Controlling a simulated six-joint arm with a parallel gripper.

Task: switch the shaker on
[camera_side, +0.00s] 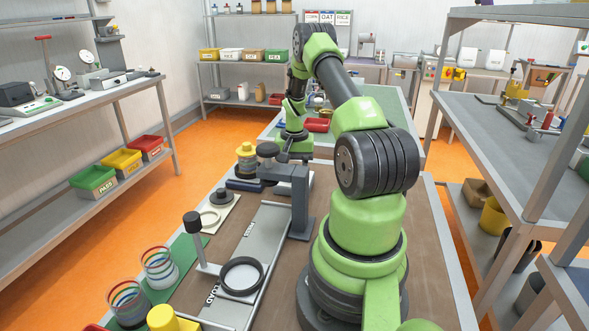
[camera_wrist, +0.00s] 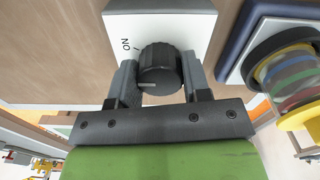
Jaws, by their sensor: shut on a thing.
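In the wrist view, a black ribbed knob (camera_wrist: 160,68) sits on a pale box (camera_wrist: 185,25) marked ON. The ON mark (camera_wrist: 126,45) is at the knob's upper left. A pale pointer line on the knob lies roughly level, not aimed at ON. My gripper (camera_wrist: 158,82) is shut on the knob, one finger on each side. In the side view my gripper (camera_side: 284,157) is small and partly hidden at the far end of the bench, and the knob cannot be made out. The shaker's blue base (camera_wrist: 232,50) with a clear, yellow-rimmed stack (camera_wrist: 290,85) stands beside the box.
In the side view, a grey stand (camera_side: 290,185) rises close in front of my gripper. The yellow-topped stack (camera_side: 246,160) is just left of it. A metal plate with a black ring (camera_side: 241,277) and several clear jars (camera_side: 159,267) occupy the near bench.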

